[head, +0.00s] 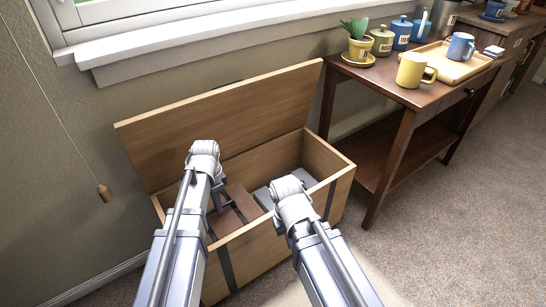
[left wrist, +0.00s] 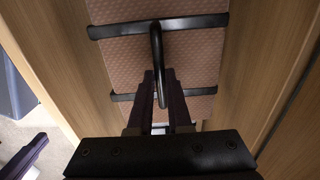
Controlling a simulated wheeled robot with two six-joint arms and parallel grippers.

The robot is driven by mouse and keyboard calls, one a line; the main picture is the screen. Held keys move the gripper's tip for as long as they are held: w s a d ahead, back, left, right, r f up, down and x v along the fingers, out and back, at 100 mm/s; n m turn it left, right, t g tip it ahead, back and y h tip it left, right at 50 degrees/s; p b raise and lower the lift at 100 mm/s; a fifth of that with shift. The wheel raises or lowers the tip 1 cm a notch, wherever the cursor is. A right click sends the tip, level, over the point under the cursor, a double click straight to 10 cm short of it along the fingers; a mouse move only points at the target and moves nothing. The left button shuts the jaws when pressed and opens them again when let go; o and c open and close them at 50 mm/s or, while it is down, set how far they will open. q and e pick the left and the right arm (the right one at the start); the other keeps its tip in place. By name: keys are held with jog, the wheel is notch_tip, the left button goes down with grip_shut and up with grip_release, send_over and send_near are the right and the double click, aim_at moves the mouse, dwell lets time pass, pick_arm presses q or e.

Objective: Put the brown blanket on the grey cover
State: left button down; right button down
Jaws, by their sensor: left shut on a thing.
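The brown blanket (head: 238,207) is a folded bundle with dark straps, in the left part of the open wooden chest. In the left wrist view the blanket (left wrist: 185,60) shows a dimpled weave, two black straps and a black loop handle. My left gripper (head: 215,200) reaches down into the chest and is shut on that handle; its fingers also show in the left wrist view (left wrist: 160,82). I cannot tell whether the blanket rests on the chest floor. The grey cover (head: 263,197) lies to the right of the blanket, partly hidden by my right arm. My right gripper's fingers are hidden behind its wrist.
The chest (head: 262,252) has its lid (head: 225,115) raised against the wall, and its walls surround the blanket and cover. A brown side table (head: 400,88) with mugs, a tray and a plant stands close at the right. Carpet on the right is clear.

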notch_tip(320, 180, up, 11)
jog(key=p, duration=1.1)
jog(key=shift+r, duration=0.15)
